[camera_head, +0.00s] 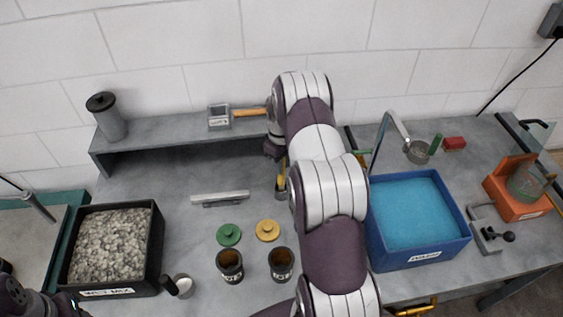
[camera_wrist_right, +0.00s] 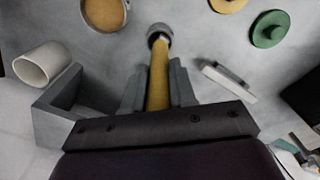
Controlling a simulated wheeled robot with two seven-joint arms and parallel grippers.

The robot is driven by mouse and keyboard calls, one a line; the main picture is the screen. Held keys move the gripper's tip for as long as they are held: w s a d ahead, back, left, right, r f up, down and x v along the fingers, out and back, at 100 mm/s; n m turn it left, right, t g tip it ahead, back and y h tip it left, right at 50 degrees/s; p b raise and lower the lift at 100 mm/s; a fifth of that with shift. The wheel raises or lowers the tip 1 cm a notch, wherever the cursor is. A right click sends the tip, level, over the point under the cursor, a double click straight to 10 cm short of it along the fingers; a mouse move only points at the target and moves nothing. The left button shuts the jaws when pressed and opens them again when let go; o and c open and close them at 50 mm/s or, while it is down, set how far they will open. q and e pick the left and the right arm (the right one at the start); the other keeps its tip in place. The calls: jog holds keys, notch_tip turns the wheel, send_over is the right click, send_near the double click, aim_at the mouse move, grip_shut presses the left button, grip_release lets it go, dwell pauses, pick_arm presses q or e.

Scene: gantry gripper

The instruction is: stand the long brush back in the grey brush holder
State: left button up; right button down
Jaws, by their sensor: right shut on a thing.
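My right gripper (camera_wrist_right: 157,90) is shut on a yellow handle (camera_wrist_right: 158,72), which I take to be the long brush. The handle runs between the fingers to a round grey end. In the head view my right gripper (camera_head: 276,152) is partly hidden by its arm, and the yellow handle (camera_head: 281,178) hangs below it. A small grey open box with a pale label (camera_head: 219,118) stands on the raised shelf; it may be the brush holder. A wooden handle (camera_head: 253,112) lies beside it. Part of my left arm shows at the lower left; its jaws are unclear.
A grey shelf (camera_head: 150,140) runs along the back with a dark canister (camera_head: 107,118). A gravel bin (camera_head: 152,250), two dark jars (camera_head: 230,262) (camera_head: 281,262), two lids (camera_head: 229,235) (camera_head: 267,230) and a blue bin (camera_head: 460,240) crowd the bench.

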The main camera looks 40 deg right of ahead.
jog(key=shift+f, duration=0.5)
pick_arm(q)
jog(key=shift+w+d+r, duration=0.1)
jog(key=shift+w+r, duration=0.05)
jog(key=shift+r, duration=0.3)
pick_arm(e)
jog(key=shift+w+d+f, duration=0.15)
jog(key=shift+f, duration=0.35)
pick_arm(q)
jog(key=shift+f, duration=0.1)
pick_arm(e)
jog(key=c, duration=0.9)
grip_release()
